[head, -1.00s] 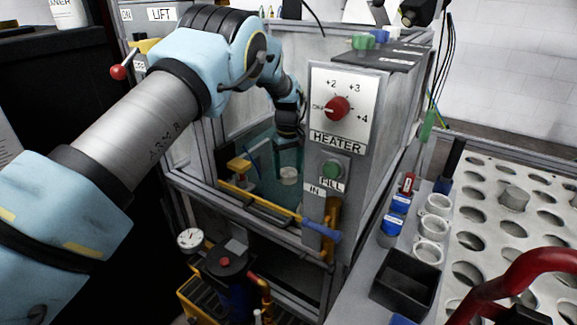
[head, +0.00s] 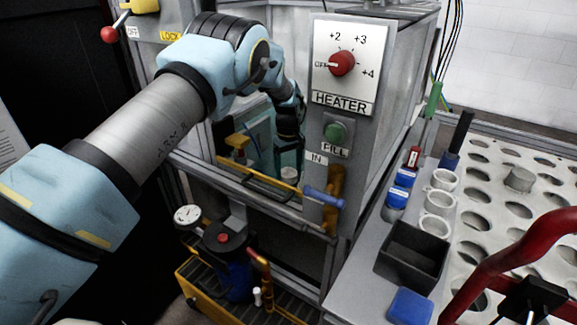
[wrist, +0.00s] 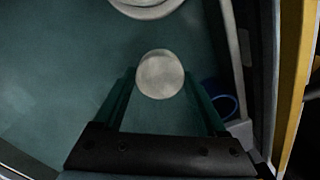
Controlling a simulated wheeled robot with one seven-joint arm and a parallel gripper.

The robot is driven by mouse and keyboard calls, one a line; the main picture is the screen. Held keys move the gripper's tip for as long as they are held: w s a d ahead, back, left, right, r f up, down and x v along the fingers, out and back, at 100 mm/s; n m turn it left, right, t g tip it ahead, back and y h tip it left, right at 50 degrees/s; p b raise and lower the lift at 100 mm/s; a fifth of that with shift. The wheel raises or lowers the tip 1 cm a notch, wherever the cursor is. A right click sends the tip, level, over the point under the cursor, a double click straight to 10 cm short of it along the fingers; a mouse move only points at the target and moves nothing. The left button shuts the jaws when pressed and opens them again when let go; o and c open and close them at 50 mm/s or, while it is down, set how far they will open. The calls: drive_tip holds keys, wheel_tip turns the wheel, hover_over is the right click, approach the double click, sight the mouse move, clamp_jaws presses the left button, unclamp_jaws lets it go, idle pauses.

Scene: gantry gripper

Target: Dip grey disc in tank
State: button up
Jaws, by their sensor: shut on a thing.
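My gripper (head: 290,158) reaches into the tank behind its yellow front rail (head: 258,184). Its two teal fingers are shut on the grey disc (wrist: 160,75), which shows pale and round between the fingertips in the wrist view. In the head view the disc (head: 290,173) is small and partly hidden close behind the rail. The teal inside of the tank (wrist: 60,70) lies below the disc. I cannot tell whether the disc touches liquid.
A pale round fitting (wrist: 148,6) shows at the top of the wrist view. The heater panel (head: 347,65) and blue handle (head: 324,197) stand right of the opening.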

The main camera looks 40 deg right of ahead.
sight(289, 182)
drive_tip(key=shift+f+b, duration=1.45)
drive_tip(key=shift+f, duration=1.4)
